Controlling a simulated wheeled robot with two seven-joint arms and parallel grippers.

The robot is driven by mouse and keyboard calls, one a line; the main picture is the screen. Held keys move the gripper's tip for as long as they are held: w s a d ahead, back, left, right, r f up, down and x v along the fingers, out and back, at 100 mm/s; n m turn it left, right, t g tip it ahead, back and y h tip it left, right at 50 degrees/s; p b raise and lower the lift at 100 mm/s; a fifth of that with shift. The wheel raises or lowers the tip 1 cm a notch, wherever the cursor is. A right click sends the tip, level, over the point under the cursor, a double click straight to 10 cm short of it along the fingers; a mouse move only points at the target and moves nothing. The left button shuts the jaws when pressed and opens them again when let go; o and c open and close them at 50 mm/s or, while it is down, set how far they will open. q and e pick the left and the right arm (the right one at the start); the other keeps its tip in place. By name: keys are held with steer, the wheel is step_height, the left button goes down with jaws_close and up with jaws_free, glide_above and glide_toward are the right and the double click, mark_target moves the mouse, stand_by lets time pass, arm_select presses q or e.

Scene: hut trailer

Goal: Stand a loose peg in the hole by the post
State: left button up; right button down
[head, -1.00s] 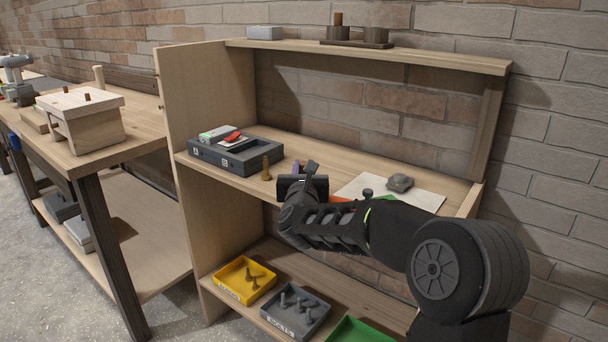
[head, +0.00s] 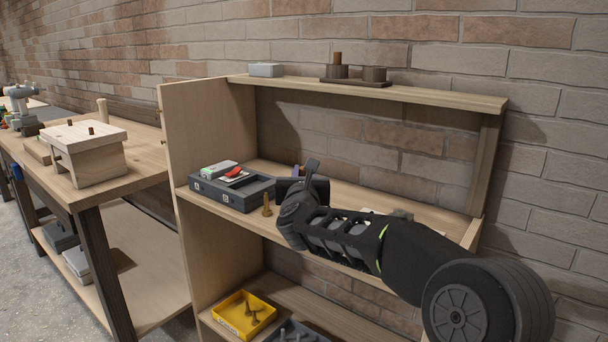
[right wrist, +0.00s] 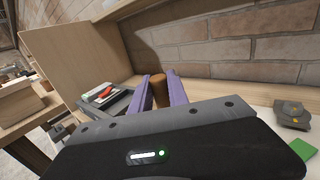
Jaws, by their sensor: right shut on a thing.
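My right gripper (head: 297,171) is raised above the middle shelf, mostly hidden behind its own wrist in the head view. In the right wrist view, its purple fingers (right wrist: 162,91) are shut on a brown peg (right wrist: 160,88), with only the upper part showing. Another brown peg (head: 267,205) stands upright near the shelf's front edge, left of my gripper. A pale post (head: 102,110) stands on the left bench behind a wooden box (head: 95,165) with small brown pegs in its top. I cannot make out an empty hole. My left gripper is not in view.
A grey tray (head: 207,194) holds small items on the middle shelf (head: 440,208). A yellow bin (head: 224,314) stands below. The side panel (head: 185,120) separates shelf and bench.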

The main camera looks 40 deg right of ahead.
steer(key=w+a+f+p, duration=0.1)
steer(key=a+f, duration=0.1)
steer(key=w+a+f+n+y+p, duration=0.1)
steer(key=a+f+p, duration=0.1)
steer(key=w+a+f+t+y+p, duration=0.1)
steer(key=a+f, duration=0.1)
steer(key=f, duration=0.1)
steer(key=shift+a+f, duration=0.1)
steer(key=shift+a, duration=0.1)
steer(key=s+a+f+n+t+y+p, duration=0.1)
steer(key=a+f+n+y+p, duration=0.2)
steer(key=a, duration=0.5)
steer(key=s+a+f+n+t+y+p, duration=0.1)
steer(key=a+f+y+p, duration=0.2)
steer(key=a+f+p, duration=0.35)
steer(key=s+a+r+n+y+p, duration=0.2)
steer(key=s+a+r, duration=0.1)
steer(key=a, duration=0.4)
steer(key=shift+s+a+t+y+p, duration=0.3)
steer(key=shift+s+a+y, duration=0.1)
steer(key=shift+s, duration=0.5)
